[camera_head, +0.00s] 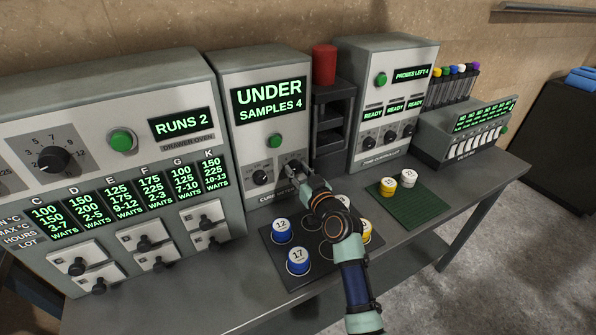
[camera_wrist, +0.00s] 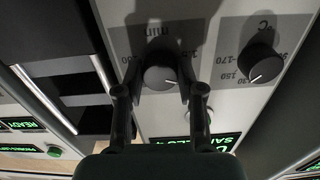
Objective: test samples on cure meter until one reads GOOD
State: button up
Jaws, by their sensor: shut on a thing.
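The cure meter (camera_head: 237,133) stands in the middle of the bench. Its display (camera_head: 268,102) reads UNDER and SAMPLES 4. In the wrist view, my gripper (camera_wrist: 162,88) has its fingers either side of the round min knob (camera_wrist: 160,77) and is shut on it. The °C knob (camera_wrist: 260,64) sits beside it, untouched. In the head view my gripper (camera_head: 294,168) is at the meter's front. Blue samples 12 (camera_head: 282,231) and 17 (camera_head: 298,261) stand on a dark tray (camera_head: 268,243). Yellow samples (camera_head: 366,231) there are partly hidden by my arm.
A green mat (camera_head: 411,210) holds a yellow sample (camera_head: 388,187) and a white one (camera_head: 408,178). The drawer oven (camera_head: 104,95) stands left, reading RUNS 2. A dark stand with a red cylinder (camera_head: 324,65) and a READY unit (camera_head: 393,66) stand right of the meter.

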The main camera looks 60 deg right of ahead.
jog(key=shift+r+m+p, duration=0.1)
jog(key=shift+m+p, duration=0.75)
jog(key=shift+m, duration=1.95)
jog(key=o, duration=1.1)
jog(key=shift+o, duration=0.2)
jog(key=v, duration=1.2)
